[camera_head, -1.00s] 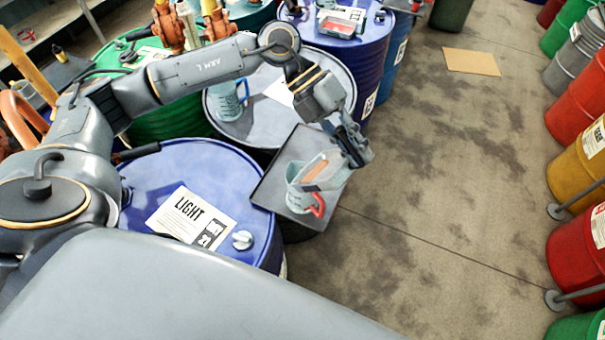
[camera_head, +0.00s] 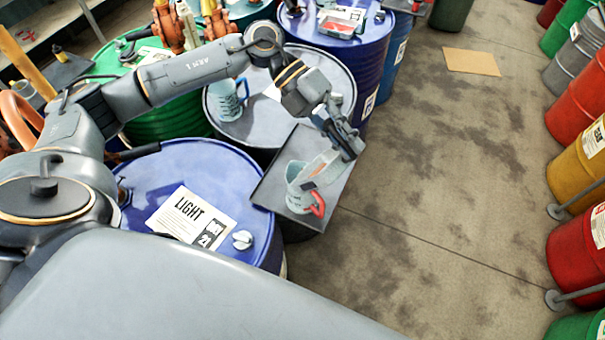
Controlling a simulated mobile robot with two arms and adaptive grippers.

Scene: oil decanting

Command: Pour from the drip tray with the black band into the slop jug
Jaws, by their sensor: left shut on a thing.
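My left gripper (camera_head: 343,140) is shut on a pale drip tray (camera_head: 324,160). It holds the tray tilted steeply, with the lower end over the mouth of a pale jug. A reddish patch shows at the tray's lower part. I cannot make out a black band on it. The jug (camera_head: 296,192) has a red handle and stands upright on a dark square plate (camera_head: 271,181). The tray hides part of its mouth, and I cannot tell whether liquid is flowing. A second pale jug (camera_head: 226,103) with a blue handle stands on a grey-topped drum. My right gripper is out of view.
A blue drum (camera_head: 180,165) with a "LIGHT" sheet stands left of the plate. Another tray (camera_head: 338,27) with red on it lies on the far blue drum (camera_head: 345,62). Orange pump fittings (camera_head: 168,25) stand at the back left. The floor to the right is open, with cardboard (camera_head: 471,61) on it.

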